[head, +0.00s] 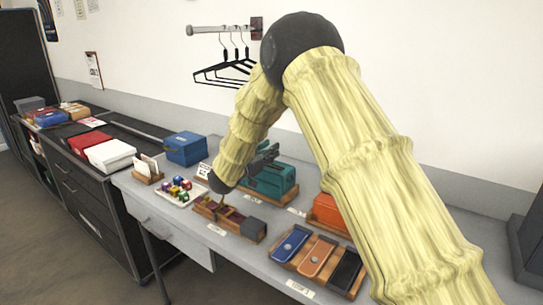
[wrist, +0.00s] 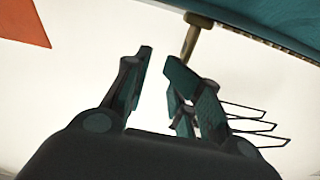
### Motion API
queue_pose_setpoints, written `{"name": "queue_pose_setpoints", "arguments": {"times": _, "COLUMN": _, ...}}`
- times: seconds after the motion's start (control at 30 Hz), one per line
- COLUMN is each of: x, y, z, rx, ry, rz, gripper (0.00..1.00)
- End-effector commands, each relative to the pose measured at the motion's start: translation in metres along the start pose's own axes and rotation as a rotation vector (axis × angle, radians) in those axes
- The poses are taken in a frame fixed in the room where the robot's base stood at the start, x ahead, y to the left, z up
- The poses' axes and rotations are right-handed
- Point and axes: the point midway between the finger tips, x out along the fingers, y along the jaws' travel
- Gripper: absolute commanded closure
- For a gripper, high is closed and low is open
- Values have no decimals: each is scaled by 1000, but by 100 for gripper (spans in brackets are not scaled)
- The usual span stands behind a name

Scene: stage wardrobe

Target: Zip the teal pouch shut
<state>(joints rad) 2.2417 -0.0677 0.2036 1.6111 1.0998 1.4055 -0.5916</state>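The teal pouch (head: 272,180) sits on the counter in the head view, partly behind my arm. In the wrist view, a teal surface (wrist: 285,12) with a toothed zipper edge fills the top right corner. A brass-coloured zipper pull (wrist: 192,38) sticks out from that edge. My gripper (wrist: 158,58) is open, with an empty gap between its fingers. The pull is just beyond the right fingertip and outside the gap; I cannot tell whether they touch. In the head view my gripper (head: 262,160) is dark and small beside the top of the pouch.
An orange box-like pouch (head: 327,212) stands right of the teal one. In front are a tray of flat cases (head: 316,254) and a wooden organiser (head: 232,218). A blue box (head: 186,148) stands left. Black hangers (head: 222,74) hang on the wall behind.

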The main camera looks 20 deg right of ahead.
Motion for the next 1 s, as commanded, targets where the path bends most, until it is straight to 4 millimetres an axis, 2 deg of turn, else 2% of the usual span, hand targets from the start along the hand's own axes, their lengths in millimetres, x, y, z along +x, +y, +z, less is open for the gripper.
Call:
{"name": "queue_pose_setpoints", "arguments": {"times": 0.03, "x": -10, "y": 0, "z": 17, "rx": -16, "ry": -23, "rz": -9, "gripper": 73}}
{"name": "queue_pose_setpoints", "arguments": {"times": 1.0, "x": -57, "y": 0, "z": 5, "rx": -8, "ry": -9, "rz": -5, "gripper": 73}}
